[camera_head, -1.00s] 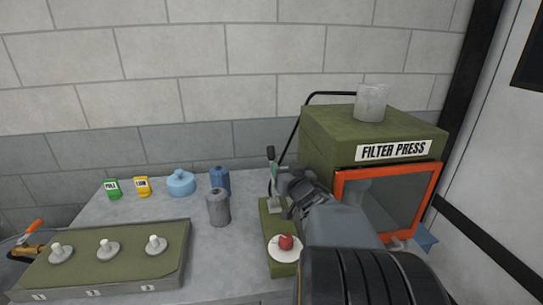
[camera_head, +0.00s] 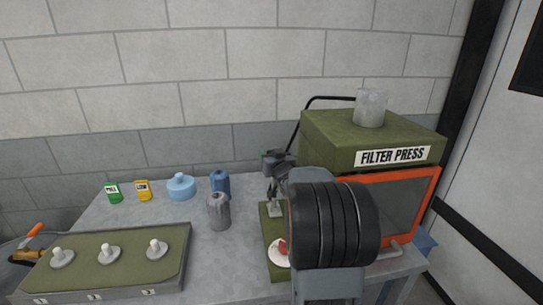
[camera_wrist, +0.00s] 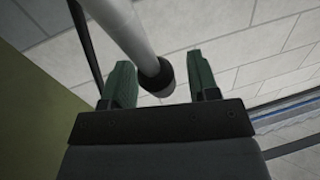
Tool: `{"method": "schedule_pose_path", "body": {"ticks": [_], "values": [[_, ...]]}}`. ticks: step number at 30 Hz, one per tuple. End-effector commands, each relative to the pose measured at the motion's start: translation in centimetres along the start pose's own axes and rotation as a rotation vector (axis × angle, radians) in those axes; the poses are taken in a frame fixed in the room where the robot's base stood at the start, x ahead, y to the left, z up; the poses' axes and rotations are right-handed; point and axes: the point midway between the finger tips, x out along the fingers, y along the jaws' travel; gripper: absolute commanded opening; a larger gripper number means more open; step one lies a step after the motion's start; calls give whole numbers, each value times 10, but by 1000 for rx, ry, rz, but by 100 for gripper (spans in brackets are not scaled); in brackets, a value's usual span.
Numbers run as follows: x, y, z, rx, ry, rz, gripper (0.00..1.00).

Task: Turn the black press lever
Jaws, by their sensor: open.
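The press lever (camera_wrist: 126,32) shows in the wrist view as a pale rod with a black end. It passes between the two green fingers of my gripper (camera_wrist: 161,78), which stand apart with gaps beside the black end. In the head view my gripper (camera_head: 277,164) is at the top of the lever stand and hides the lever's black tip. The lever's light grey foot (camera_head: 274,209) stands on a narrow green base plate (camera_head: 266,228).
The green filter press (camera_head: 345,133) with its orange-framed door (camera_head: 434,205) stands close on the right. A red knob (camera_head: 284,248) on a white disc is partly hidden by my arm. Grey (camera_head: 218,211) and blue (camera_head: 221,181) canisters stand to the left.

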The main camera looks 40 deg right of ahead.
Motion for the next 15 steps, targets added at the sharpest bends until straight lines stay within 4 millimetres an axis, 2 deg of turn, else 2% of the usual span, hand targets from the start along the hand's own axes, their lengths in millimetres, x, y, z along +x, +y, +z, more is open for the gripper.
{"method": "schedule_pose_path", "body": {"ticks": [5,15], "values": [[0,0,0,0,0,0,55],[0,0,0,1,0,1,22]]}}
